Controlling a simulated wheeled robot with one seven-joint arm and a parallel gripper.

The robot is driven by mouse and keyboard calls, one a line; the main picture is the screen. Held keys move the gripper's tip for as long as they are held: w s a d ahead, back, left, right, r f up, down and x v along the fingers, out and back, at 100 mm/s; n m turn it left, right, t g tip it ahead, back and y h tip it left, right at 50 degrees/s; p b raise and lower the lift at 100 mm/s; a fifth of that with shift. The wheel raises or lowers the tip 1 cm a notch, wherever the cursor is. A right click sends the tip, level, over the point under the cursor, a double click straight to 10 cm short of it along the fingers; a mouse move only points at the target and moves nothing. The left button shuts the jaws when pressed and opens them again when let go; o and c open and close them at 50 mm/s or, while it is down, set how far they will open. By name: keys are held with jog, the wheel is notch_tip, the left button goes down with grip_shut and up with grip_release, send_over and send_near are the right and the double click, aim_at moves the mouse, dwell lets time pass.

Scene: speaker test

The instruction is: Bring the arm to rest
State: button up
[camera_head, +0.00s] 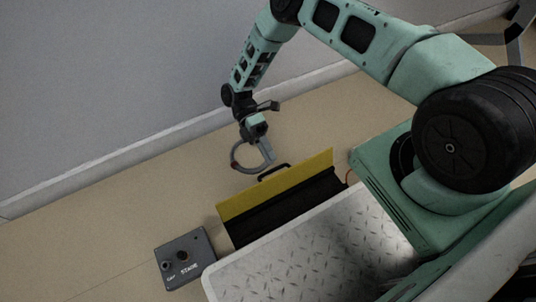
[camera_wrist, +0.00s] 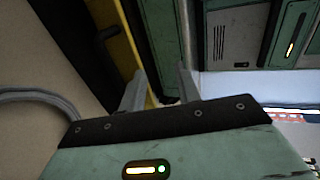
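My gripper (camera_head: 264,152) hangs at the end of my arm, above the floor and just behind a yellow-and-black case (camera_head: 277,187). In the wrist view its two grey fingers (camera_wrist: 160,84) stand apart with nothing held between them. Part of the case's yellow side (camera_wrist: 122,48) and black handle (camera_wrist: 106,40) show beyond the fingers. My arm is bent, reaching left and then down from its shoulder at the right. A grey curved loop, perhaps a cable, shows by the gripper in the head view, and a grey cable (camera_wrist: 38,94) shows at left in the wrist view.
A grey box (camera_head: 186,258) with round sockets or knobs and the label "STAGE" stands on the floor (camera_head: 110,215) at lower left. A grey wall (camera_head: 110,80) with a pale skirting runs behind my arm. Open floor lies between the wall and the case.

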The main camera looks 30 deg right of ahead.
jog(key=shift+r, duration=0.65)
jog(key=a+r+m+t+h+p, duration=0.1)
jog(key=a+r+m+t+p, duration=0.2)
jog(key=r, duration=1)
jog(key=a+r+m+t+p, duration=0.1)
jog(key=a+r+t+p, duration=0.25)
jog(key=r, duration=0.95)
jog(key=s+r+m+t+y+p, duration=0.1)
jog(key=s+r+m+t+p, duration=0.2)
jog(key=r, duration=0.4)
jog(key=s+r+m+t+p, duration=0.1)
jog(key=s+r+t+p, duration=0.15)
jog(key=s+r, duration=0.4)
jog(key=s+r+m+t+y+p, duration=0.1)
jog(key=s+r+m+t+p, duration=0.2)
jog(key=r, duration=0.6)
notch_tip(320, 180, up, 37)
jog(key=p, duration=3.8)
jog(key=shift+n, duration=0.3)
